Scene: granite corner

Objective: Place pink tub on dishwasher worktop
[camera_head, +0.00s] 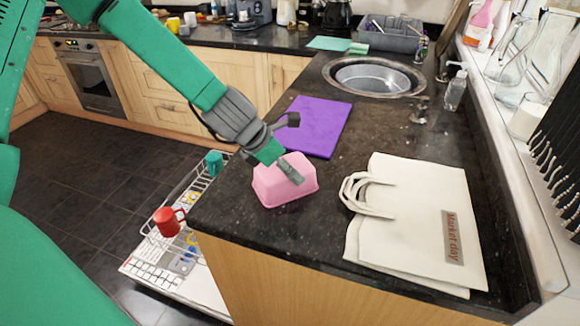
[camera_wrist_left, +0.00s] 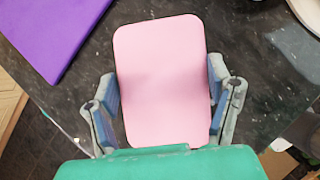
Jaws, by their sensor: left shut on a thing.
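The pink tub (camera_head: 270,187) is at the near left corner of the dark worktop (camera_head: 330,228), between the purple board and the white bag. Its flat pink face (camera_wrist_left: 163,80) fills the middle of the left wrist view. My left gripper (camera_head: 290,168) comes down over the tub from above and is shut on it, with one finger along each side in the wrist view. The tub is at or just above the worktop; I cannot tell whether it touches. My right gripper is not in view.
A purple board (camera_head: 316,125) lies behind the tub. A white bag (camera_head: 420,220) lies to the right, and a round sink (camera_head: 373,77) is farther back. An open dishwasher rack (camera_head: 150,262) with a red mug (camera_head: 168,221) is below left.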

